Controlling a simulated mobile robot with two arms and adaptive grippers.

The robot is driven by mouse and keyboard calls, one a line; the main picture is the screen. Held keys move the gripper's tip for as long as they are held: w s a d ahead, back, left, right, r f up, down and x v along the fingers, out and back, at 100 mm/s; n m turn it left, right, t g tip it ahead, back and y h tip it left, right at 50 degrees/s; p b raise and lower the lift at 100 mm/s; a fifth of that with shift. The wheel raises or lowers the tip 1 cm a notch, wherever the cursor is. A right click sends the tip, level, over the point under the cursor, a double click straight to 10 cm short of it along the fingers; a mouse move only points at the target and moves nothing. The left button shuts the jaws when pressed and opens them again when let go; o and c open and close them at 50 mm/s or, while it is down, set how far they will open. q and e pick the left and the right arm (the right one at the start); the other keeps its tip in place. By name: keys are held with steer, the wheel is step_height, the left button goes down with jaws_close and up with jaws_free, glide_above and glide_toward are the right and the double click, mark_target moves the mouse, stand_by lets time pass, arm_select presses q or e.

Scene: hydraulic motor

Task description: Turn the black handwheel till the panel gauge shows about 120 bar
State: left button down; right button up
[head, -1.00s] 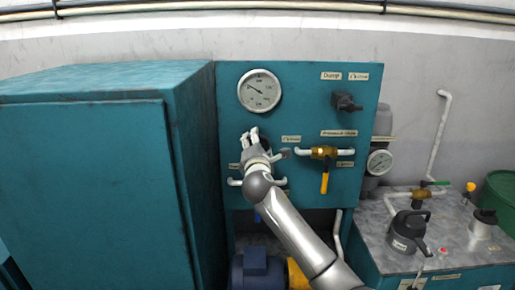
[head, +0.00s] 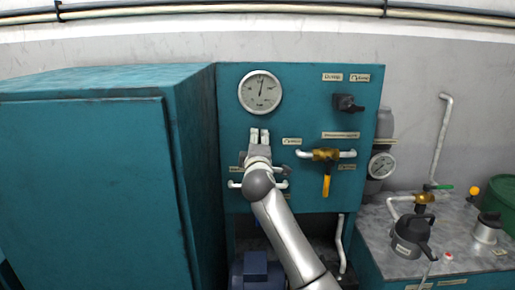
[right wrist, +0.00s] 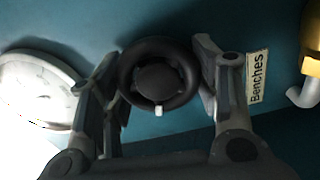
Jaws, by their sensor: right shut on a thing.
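The black handwheel (right wrist: 158,75) shows in the right wrist view as a dark ring with a round hub and a small white mark at its lower rim. My right gripper (right wrist: 160,68) has one finger on each side of the wheel and is shut on it. In the head view my right gripper (head: 259,136) is at the teal panel, just below the panel gauge, and hides the wheel. The panel gauge (head: 260,92) is round and white; its needle points almost straight up. Its numbers are too small to read. My left gripper is out of view.
A brass valve with a yellow lever (head: 326,182) is right of my gripper, with white pipes. A black knob (head: 347,103) sits at the panel's upper right. A large teal cabinet (head: 95,190) stands close on the left. A second gauge (head: 382,165) is right of the panel.

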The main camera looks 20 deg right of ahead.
stand_by(0.5)
steer(key=o, duration=1)
steer(key=v, duration=1.2)
